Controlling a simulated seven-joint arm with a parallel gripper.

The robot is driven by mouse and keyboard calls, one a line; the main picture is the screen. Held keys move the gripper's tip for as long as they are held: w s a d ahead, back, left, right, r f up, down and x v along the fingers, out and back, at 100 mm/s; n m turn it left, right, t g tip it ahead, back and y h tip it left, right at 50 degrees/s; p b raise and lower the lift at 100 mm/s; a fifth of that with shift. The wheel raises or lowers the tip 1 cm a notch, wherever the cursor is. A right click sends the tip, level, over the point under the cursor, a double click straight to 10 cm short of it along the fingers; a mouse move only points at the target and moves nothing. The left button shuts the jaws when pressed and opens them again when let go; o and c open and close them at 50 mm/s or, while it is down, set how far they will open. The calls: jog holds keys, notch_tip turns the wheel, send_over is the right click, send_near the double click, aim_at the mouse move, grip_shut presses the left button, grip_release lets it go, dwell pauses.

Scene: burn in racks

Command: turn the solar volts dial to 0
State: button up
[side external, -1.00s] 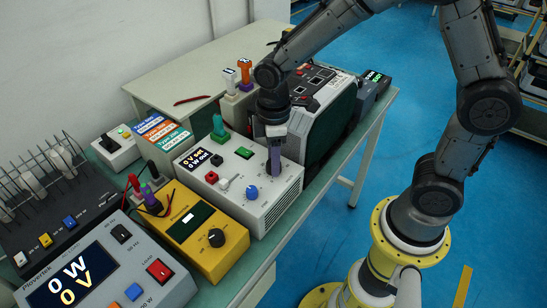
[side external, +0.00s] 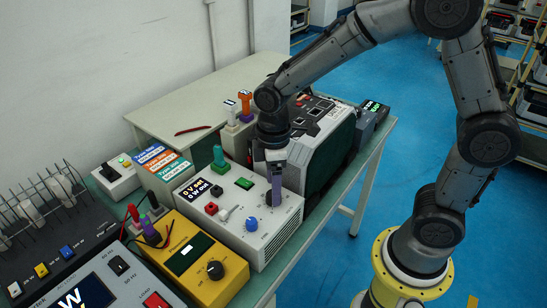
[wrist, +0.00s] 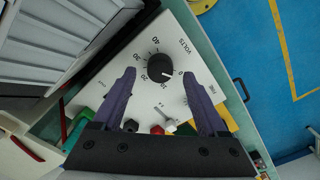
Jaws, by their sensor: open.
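The volts dial is a black round knob (wrist: 161,68) on a white panel, with printed numbers from 0 to 40 around it and the word VOLTS above right. A small pale mark on the knob seems to face the low end of the scale, but it is too small to read exactly. My gripper (wrist: 159,73) is open, with one purple finger on each side of the knob; I cannot tell whether they touch it. In the side external view, my gripper (side external: 275,198) points down at the white supply box (side external: 287,232) and hides the dial. The box's display (side external: 194,191) reads 0 V set, 0 W out.
A yellow meter (side external: 195,262) is in front, and a large grey-black unit (side external: 327,150) is close behind. The bench edge is at the right.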

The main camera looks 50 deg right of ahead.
notch_tip(320, 180, up, 12)
dwell(0.4)
jog(key=s+d+r+m+t, duration=0.35)
jog(key=s+d+r, duration=0.2)
jog(key=s, duration=0.45)
jog(key=s+f+m+t, duration=0.2)
jog(key=s+f+m, duration=0.2)
jog(key=s+m, duration=0.1)
jog(key=shift+s+d+m, duration=0.15)
jog(key=shift+s+m, duration=0.2)
jog(key=shift+s, duration=0.2)
jog(key=shift+f, duration=0.1)
